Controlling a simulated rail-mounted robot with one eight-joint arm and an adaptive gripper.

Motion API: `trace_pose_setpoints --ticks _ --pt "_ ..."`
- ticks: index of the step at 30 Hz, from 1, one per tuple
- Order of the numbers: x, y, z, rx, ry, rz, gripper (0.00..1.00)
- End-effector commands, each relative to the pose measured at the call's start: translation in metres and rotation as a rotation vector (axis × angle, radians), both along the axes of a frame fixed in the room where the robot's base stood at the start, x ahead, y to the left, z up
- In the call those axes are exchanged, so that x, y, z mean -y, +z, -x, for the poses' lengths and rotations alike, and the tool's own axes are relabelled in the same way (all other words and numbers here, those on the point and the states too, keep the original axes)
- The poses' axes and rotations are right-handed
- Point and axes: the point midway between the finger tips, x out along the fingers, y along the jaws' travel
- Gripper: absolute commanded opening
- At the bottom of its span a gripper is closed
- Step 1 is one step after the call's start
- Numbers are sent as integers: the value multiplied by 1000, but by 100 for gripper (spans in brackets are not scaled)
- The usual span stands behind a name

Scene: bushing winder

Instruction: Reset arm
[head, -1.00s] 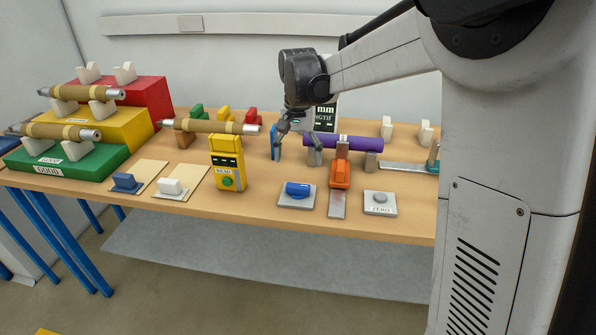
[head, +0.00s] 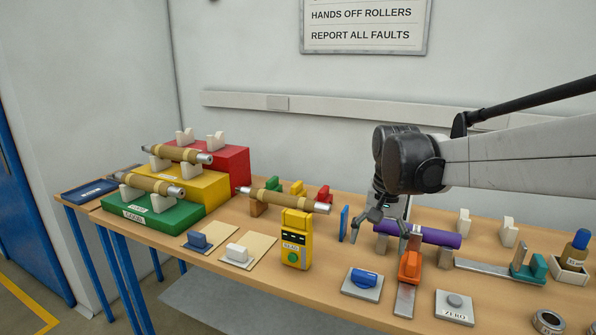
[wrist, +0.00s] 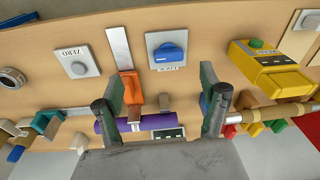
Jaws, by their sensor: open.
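My gripper (head: 385,222) is open and empty above the table, beside the left end of the purple roller (head: 424,235). In the wrist view its two fingers (wrist: 160,112) stand wide apart, with the purple roller (wrist: 150,123) showing beyond and between them. My arm reaches in from the right in the head view. I cannot tell whether the fingers touch anything. The display box behind the purple roller is mostly hidden by my wrist.
An orange slider (head: 411,265), a blue-topped switch (head: 363,281) and a ZERO button (head: 455,306) lie at the front. A yellow meter (head: 295,240) stands left.

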Motion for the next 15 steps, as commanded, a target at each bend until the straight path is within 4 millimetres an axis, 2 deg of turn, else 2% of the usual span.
trace_pose_setpoints --ticks 1,7,15 --pt "0 5 14 22 17 2 75" --pt "0 15 60 113 84 16 75" --pt "-1 17 120 235 174 44 75"
